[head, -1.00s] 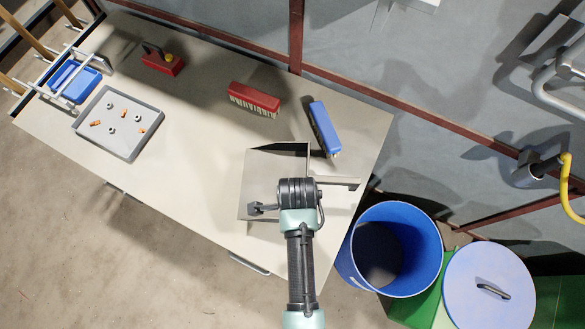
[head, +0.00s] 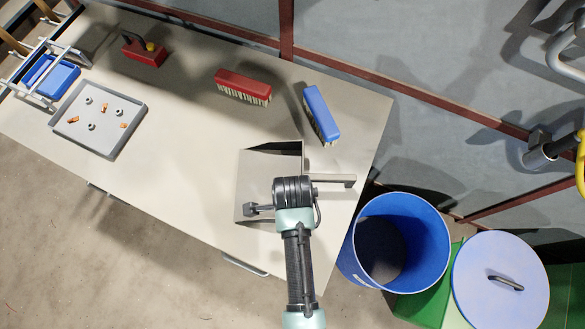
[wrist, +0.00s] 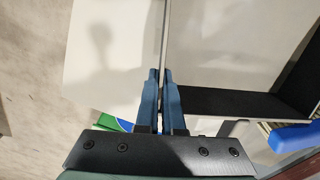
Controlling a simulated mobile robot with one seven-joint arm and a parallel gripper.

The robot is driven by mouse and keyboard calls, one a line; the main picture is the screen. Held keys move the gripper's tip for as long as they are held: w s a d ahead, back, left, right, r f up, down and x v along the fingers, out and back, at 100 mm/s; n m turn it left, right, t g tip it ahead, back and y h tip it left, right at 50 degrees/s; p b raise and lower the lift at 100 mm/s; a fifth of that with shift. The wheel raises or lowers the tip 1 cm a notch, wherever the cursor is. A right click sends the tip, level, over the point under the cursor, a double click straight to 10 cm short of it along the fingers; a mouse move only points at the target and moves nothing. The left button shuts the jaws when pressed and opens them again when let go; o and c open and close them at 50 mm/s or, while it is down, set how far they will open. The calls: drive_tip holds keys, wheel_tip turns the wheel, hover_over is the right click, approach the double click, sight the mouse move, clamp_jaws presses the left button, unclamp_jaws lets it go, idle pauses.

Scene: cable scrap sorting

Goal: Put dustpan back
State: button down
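The dustpan (head: 255,178) is a grey metal pan with a dark back wall and a grey bar handle (head: 335,181) pointing right. It is at the right end of the workbench in the head view. My gripper (head: 258,210) is over the pan, and my wrist covers part of it. In the wrist view the two blue fingers (wrist: 160,98) are close together on a thin grey edge of the dustpan (wrist: 165,40). The pan's dark wall (wrist: 235,102) lies to the right. I cannot tell how high the pan is above the bench.
A blue brush (head: 321,115) lies just behind the pan, and a red brush (head: 243,86) left of it. A grey tray (head: 72,125) with small parts, a blue tray (head: 50,78) and a red block (head: 145,55) stand farther left. An open blue barrel (head: 435,240) stands right of the bench.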

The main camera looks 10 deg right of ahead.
drive_tip(key=shift+f+b, duration=0.35)
drive_tip(key=shift+f, duration=0.2)
drive_tip(key=c, duration=1)
unclamp_jaws()
drive_tip(key=shift+o, duration=0.2)
drive_tip(key=shift+r, duration=0.1)
